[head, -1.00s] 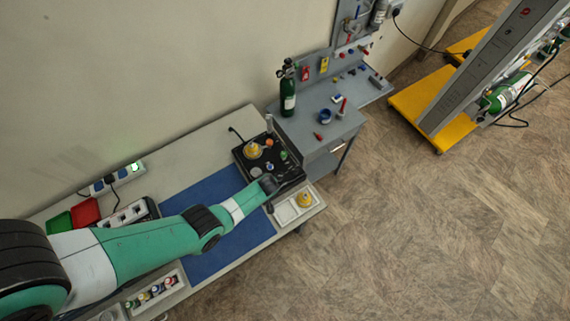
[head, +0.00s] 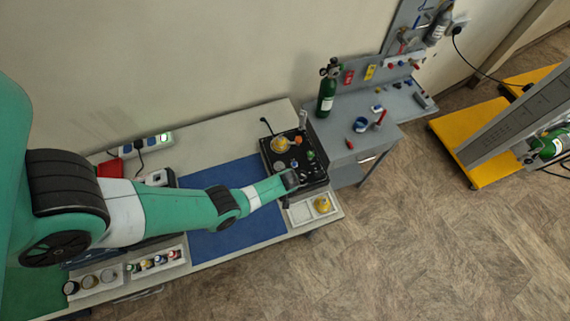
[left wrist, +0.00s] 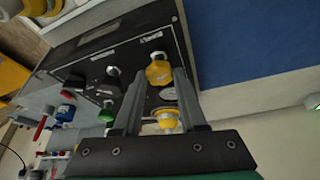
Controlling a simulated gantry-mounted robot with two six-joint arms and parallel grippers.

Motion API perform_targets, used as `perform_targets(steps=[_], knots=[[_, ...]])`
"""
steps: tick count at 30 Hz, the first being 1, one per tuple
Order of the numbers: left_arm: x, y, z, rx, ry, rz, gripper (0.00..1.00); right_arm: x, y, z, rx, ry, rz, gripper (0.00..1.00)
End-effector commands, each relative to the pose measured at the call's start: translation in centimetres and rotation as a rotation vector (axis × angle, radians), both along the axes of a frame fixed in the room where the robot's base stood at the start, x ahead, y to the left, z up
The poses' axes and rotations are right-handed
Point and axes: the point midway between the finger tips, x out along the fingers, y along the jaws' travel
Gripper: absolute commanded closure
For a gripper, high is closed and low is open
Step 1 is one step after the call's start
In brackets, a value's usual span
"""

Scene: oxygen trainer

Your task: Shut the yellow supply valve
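A black valve panel (head: 318,176) stands at the right end of the bench. In the left wrist view the panel (left wrist: 92,48) carries a yellow knob (left wrist: 158,72) on a silver stem. My left gripper (head: 291,181) is over the panel's front left part and hides what lies under it. In the left wrist view its two fingers (left wrist: 158,80) are apart, with the yellow knob showing between their tips. I cannot tell whether they touch it. A second yellow part (left wrist: 166,118) shows between the fingers, nearer the wall. My right gripper is not in view.
A white tray (head: 299,213) with a yellow piece (head: 322,204) lies in front of the panel. A grey cabinet (head: 340,135) with a green cylinder (head: 326,95) stands to the right. The blue mat (head: 195,180) is clear.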

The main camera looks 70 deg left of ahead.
Motion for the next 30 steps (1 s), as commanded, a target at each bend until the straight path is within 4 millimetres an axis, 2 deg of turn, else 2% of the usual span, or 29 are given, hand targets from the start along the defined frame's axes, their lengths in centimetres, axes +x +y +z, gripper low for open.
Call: perform_targets(steps=[1,3,4,17,30], knots=[[0.0,0.0,0.0,0.0,0.0,0.0,0.85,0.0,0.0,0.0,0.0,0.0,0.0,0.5],[0.0,0.0,0.0,0.0,0.0,0.0,0.97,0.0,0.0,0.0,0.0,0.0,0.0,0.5],[0.0,0.0,0.0,0.0,0.0,0.0,1.0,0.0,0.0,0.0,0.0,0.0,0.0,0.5],[-0.1,0.0,0.0,0.0,0.002,-0.051,1.0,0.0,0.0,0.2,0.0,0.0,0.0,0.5],[-0.3,0.1,0.1,-0.001,0.0,-0.368,1.0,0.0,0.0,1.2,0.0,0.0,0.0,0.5]])
